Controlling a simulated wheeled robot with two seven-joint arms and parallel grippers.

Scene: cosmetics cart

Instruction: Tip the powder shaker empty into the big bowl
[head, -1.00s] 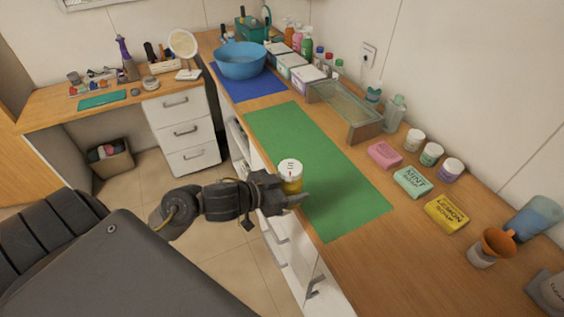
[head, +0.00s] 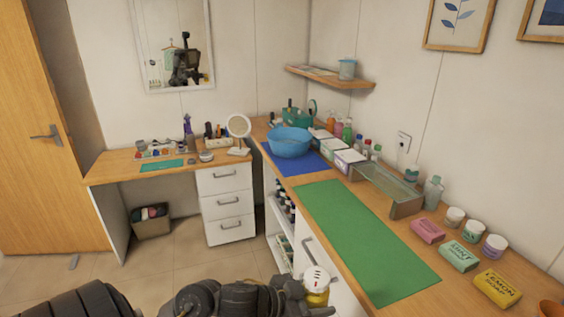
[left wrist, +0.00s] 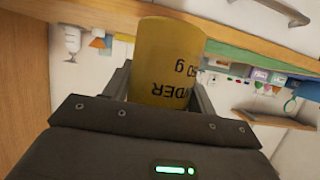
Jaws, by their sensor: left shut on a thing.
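The powder shaker (head: 316,282), yellow with a white lid, is at the bottom of the head view, in front of the counter edge. My left gripper (head: 308,300) is shut on it. In the left wrist view the shaker's yellow body (left wrist: 166,62) stands between the fingers, its printed label upside down in the picture. In the head view the shaker looks about upright. The big blue bowl (head: 290,142) stands on the blue mat (head: 296,161) at the far end of the counter, well away from the gripper. My right gripper is not in view.
The green mat (head: 365,240) is bare. A glass-sided tray (head: 388,186), boxes, bottles, jars and soaps (head: 497,287) line the wall side. A side desk (head: 125,168) with a round mirror (head: 238,126) stands to the left. The floor between is clear.

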